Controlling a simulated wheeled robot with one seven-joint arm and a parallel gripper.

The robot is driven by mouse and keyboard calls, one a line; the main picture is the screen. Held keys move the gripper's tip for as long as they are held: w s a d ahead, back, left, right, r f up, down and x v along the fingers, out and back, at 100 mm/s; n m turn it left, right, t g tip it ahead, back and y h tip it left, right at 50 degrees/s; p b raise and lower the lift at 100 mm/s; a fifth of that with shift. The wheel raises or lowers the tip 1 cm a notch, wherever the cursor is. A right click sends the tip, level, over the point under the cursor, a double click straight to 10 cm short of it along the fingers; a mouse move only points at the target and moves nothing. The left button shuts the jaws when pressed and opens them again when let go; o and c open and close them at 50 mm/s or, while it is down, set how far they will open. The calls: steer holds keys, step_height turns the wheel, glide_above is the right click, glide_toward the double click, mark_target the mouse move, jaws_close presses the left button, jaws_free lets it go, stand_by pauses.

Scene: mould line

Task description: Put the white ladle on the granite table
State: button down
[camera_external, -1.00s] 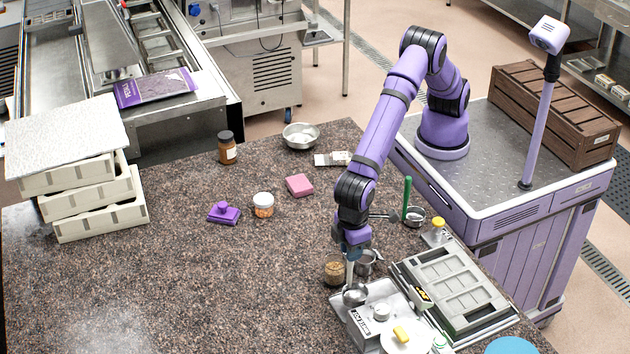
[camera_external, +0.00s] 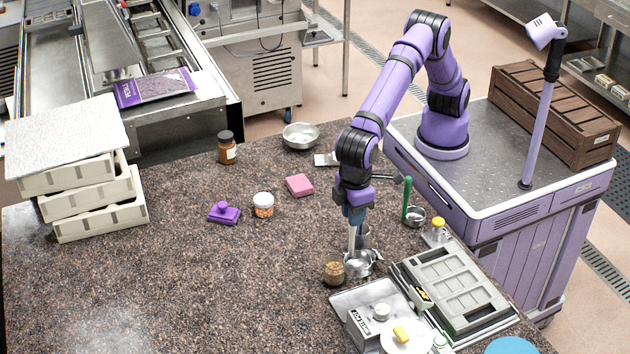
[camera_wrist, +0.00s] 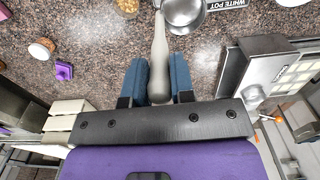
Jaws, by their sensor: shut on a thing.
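My gripper (camera_external: 355,214) is shut on the pale handle of the white ladle (camera_external: 352,240), near the right side of the granite table (camera_external: 180,270). The ladle hangs handle up, with its shiny metal bowl low beside a small jar. A metal cup behind it is partly hidden. I cannot tell whether the bowl touches the table. In the wrist view, the two blue fingers of my gripper (camera_wrist: 160,78) close on the ladle handle (camera_wrist: 160,50), and the bowl lies at the top of the picture.
The small brown jar (camera_external: 333,273) stands left of the bowl. A metal tray (camera_external: 347,300) with a labelled box is in front, and a grey case (camera_external: 455,285) is to the right. A pink block (camera_external: 299,185) lies farther back. The table's left and front middle are clear.

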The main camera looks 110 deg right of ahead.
steer(key=d+r+m, duration=0.2)
steer(key=d+m, duration=0.9)
steer(key=d, duration=2.6)
steer(key=s+d+f+m, duration=0.1)
steer(key=s+d+m, duration=0.2)
steer(key=s+d, duration=0.4)
steer(key=s+d+m, duration=0.4)
steer(key=d, duration=0.5)
step_height(320, 180, down, 11)
steer(key=w+d+f, duration=0.2)
steer(key=w, duration=0.5)
steer(key=w+d+f, duration=0.2)
steer(key=w, duration=0.6)
steer(key=shift+f, duration=0.25)
steer(key=shift+w+f, duration=0.1)
steer(key=shift+f, duration=0.05)
